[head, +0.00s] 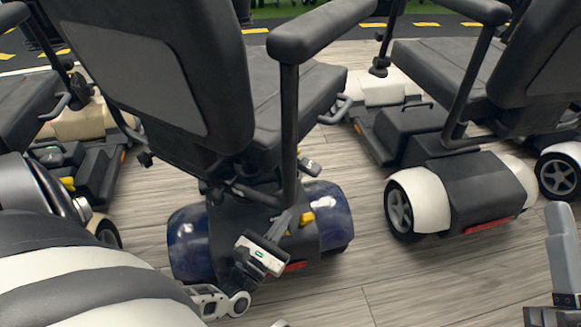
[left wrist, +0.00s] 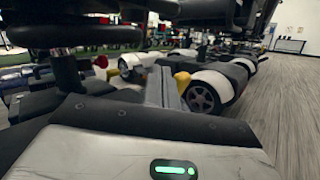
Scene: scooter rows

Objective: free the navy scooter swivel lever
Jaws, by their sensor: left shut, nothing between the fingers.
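The navy scooter stands at the centre of the head view, seen from behind, with glossy navy rear fenders (head: 328,210) and a dark seat (head: 285,100). A small dark lever (head: 310,166) sticks out under the seat's right side. A yellow lever (head: 306,218) shows on the rear body; I cannot tell which is the swivel lever. My left gripper (head: 288,219) is shut and empty, just left of the yellow lever; contact is unclear. In the left wrist view its fingers (left wrist: 164,86) stand beside a yellow piece (left wrist: 183,80). My right gripper (head: 563,250) shows only partly; its jaw state is unclear.
A white-fendered scooter (head: 418,204) stands to the right, and a cream one (head: 80,122) to the left. The navy scooter's armrest (head: 330,25) and its post overhang my left gripper. Wooden floor (head: 410,285) is clear at front right.

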